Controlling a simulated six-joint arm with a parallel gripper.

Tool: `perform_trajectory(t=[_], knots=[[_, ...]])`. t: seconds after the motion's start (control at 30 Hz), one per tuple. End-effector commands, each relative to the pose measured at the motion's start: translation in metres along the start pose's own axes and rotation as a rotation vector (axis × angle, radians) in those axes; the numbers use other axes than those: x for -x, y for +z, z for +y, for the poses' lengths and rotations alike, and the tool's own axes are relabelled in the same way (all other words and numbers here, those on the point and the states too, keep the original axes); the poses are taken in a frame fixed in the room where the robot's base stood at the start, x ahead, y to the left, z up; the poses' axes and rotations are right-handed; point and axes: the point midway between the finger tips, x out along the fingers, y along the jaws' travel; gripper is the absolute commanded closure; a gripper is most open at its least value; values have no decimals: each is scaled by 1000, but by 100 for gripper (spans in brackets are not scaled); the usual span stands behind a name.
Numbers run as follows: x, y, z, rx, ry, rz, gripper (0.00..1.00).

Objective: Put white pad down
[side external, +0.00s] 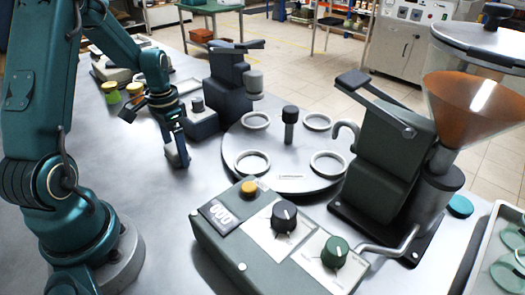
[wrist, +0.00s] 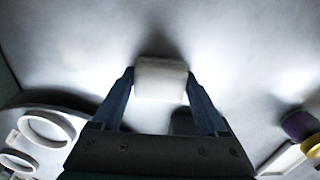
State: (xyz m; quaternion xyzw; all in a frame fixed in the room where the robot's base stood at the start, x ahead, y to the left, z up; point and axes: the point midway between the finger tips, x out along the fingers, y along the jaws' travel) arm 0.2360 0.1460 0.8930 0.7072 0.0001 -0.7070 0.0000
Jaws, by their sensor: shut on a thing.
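The white pad (wrist: 160,78) shows in the wrist view as a pale block between the two fingertips. My gripper (wrist: 160,84) is shut on it, one finger at each side. In the side view my gripper (side external: 177,158) points down, low over the grey table, left of the round turntable. The pad cannot be made out clearly there behind the fingers. I cannot tell whether its underside touches the table.
The turntable (side external: 285,184) carries several pale rings. A control box (side external: 238,245) with knobs stands in front, and a dark machine (side external: 232,80) stands behind. Yellow-lidded jars (side external: 134,91) are at the back left. Bare table (side external: 165,215) lies around my gripper.

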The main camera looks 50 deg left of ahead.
Motion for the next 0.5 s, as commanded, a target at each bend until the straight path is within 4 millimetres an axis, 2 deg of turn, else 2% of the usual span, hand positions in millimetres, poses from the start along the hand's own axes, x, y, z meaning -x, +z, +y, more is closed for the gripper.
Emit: perform_trajectory(t=[0.47, 0.5], knots=[[-13, 1, 1, 0, 3, -4, 84], [-13, 1, 1, 0, 3, -4, 20]])
